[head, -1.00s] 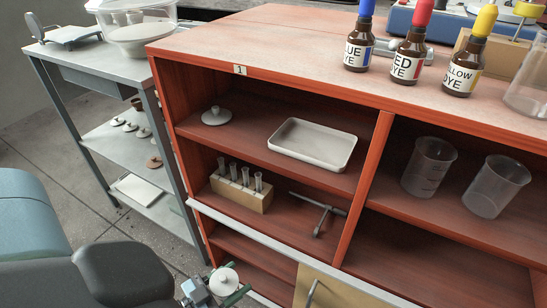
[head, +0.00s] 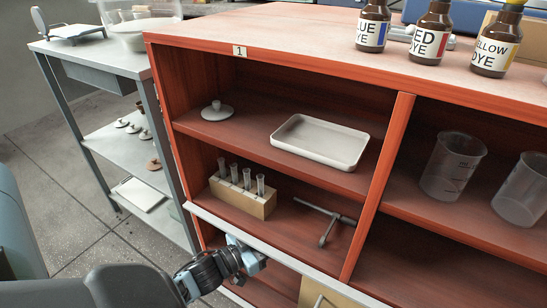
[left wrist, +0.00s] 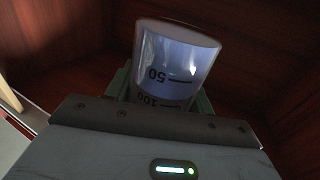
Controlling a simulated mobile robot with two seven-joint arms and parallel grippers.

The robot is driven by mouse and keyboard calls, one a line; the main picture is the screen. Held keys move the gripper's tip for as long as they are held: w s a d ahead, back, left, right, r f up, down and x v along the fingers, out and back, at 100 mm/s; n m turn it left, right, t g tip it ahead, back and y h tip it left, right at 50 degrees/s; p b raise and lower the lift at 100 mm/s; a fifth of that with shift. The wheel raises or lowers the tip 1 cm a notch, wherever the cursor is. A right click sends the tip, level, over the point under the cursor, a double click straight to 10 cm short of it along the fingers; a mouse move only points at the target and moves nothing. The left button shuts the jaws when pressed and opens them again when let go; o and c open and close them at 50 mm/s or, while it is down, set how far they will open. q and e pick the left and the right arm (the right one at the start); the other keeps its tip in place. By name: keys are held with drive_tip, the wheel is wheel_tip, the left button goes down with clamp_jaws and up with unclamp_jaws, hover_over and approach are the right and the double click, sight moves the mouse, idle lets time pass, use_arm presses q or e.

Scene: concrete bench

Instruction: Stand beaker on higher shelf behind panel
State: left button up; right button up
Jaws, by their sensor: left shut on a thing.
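The beaker (left wrist: 176,58) is clear with black volume marks, and shows in the left wrist view between the green fingers of my left gripper (left wrist: 162,98). The gripper is shut on it. In the head view my left gripper (head: 250,258) is at the lower left of the red cabinet, by the white rail; its fingers and the beaker are hidden there. The tan panel (head: 330,293) with a metal handle stands at the bottom, right of the gripper. The upper left shelf (head: 235,135) holds a white tray and a lid. My right gripper is not in view.
A test tube rack (head: 243,198) and a metal tool (head: 325,220) stand on the shelf just above the rail (head: 225,222). Two more beakers (head: 452,165) are in the right compartment. Dye bottles (head: 432,32) are on top. A metal cart (head: 100,60) stands left.

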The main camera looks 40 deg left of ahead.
use_arm(q)
wheel_tip(320, 180, down, 2)
drive_tip(key=shift+s+b, duration=0.1)
drive_tip(key=shift+b, duration=0.35)
drive_tip(key=shift+f, duration=0.1)
drive_tip(key=shift+f+b, duration=0.3)
wheel_tip(320, 180, down, 4)
drive_tip(key=b, duration=0.2)
drive_tip(key=shift+r+b, duration=0.1)
drive_tip(key=shift+b, duration=0.2)
drive_tip(key=shift+f+b, duration=0.2)
drive_tip(key=shift+b, duration=0.1)
drive_tip(key=shift+w, duration=0.25)
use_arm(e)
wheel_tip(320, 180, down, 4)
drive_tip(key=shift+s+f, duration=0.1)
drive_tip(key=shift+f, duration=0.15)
